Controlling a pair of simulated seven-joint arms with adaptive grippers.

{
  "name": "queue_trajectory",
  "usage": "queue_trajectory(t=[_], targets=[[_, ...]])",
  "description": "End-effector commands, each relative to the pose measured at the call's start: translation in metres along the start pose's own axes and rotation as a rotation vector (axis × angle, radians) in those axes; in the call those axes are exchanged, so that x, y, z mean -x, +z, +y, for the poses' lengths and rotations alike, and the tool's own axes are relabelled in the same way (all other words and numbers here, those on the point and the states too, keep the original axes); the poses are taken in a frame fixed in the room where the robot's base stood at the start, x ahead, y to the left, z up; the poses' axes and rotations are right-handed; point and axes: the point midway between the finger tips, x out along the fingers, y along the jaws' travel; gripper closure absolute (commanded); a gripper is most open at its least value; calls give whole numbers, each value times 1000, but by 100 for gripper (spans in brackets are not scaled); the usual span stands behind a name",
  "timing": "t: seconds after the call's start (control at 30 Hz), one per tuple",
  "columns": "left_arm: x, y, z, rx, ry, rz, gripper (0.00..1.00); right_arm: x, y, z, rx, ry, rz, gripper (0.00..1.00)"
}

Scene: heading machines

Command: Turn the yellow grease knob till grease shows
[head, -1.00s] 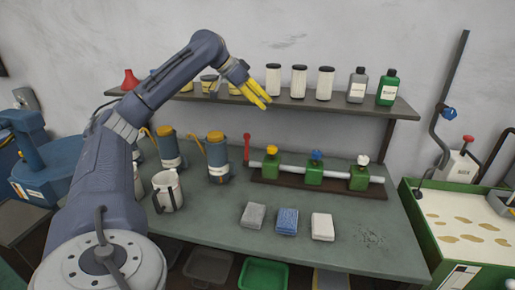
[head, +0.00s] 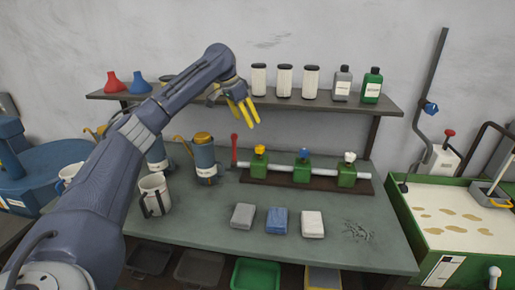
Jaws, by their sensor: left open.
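The yellow knob (head: 260,150) sits on top of the leftmost green block (head: 259,165) of a pipe manifold on the bench. Beside it on the same pipe are a blue knob (head: 304,153) and a white knob (head: 349,157), each on its own green block. My left gripper (head: 245,115) has yellow fingers. It is open and empty, above and slightly left of the yellow knob, apart from it. No grease can be made out at the yellow knob's block. My right gripper is not in view.
A red-topped lever (head: 234,150) stands at the manifold's left end. A shelf (head: 330,105) with filters and bottles runs behind. Oil cans (head: 204,160) and a mug (head: 154,194) stand left. Three blocks, grey, blue (head: 277,221) and white, lie in front.

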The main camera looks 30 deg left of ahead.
Motion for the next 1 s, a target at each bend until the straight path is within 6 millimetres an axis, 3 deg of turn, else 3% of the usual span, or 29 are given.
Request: queue_trajectory(t=[0.6,1.0], targets=[[-111,1,1,1,3,0,42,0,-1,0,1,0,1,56],[-150,0,1,0,2,1,42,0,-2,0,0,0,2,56]])
